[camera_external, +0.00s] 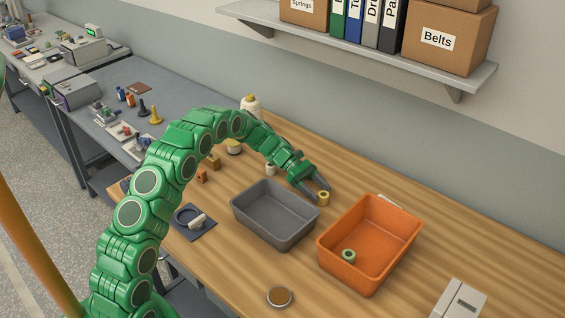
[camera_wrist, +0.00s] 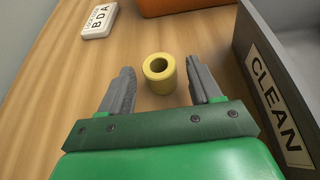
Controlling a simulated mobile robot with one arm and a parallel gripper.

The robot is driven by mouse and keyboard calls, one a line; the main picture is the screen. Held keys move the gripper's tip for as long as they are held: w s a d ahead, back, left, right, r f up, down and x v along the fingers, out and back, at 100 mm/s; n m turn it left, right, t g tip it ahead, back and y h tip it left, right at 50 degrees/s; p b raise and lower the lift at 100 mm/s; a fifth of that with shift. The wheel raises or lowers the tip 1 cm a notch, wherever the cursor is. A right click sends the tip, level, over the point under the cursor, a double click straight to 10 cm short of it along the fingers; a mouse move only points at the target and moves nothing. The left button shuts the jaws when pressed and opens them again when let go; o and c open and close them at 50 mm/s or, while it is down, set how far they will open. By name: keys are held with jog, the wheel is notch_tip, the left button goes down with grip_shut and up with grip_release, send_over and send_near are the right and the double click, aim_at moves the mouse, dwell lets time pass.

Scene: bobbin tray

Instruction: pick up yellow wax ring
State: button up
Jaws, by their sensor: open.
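The yellow wax ring (camera_external: 323,198) stands on the wooden table between the grey bin and the orange bin, towards the back. In the wrist view the yellow wax ring (camera_wrist: 159,68) shows its round hole from above. My gripper (camera_external: 322,191) is open and close to the ring. In the wrist view the ring lies between and slightly ahead of the two grey fingers of my gripper (camera_wrist: 160,78), with a gap on each side. No contact shows.
The grey bin (camera_external: 240,212) is just left of the ring; its wall labelled CLEAN (camera_wrist: 262,70) rises close to my right finger in the wrist view. The orange bin (camera_external: 330,262) holds a small green ring (camera_external: 348,256). A white label block (camera_wrist: 99,21) lies beyond. A shelf (camera_external: 350,42) overhangs behind.

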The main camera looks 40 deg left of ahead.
aim_at(326, 196)
jog(key=shift+w+r+x, duration=0.1)
jog(key=shift+x, duration=0.95)
jog(key=shift+w+r+x, duration=0.15)
jog(key=shift+x, duration=0.9)
jog(key=shift+d, duration=0.1)
jog(key=shift+c, duration=0.3)
jog(key=c, duration=0.8)
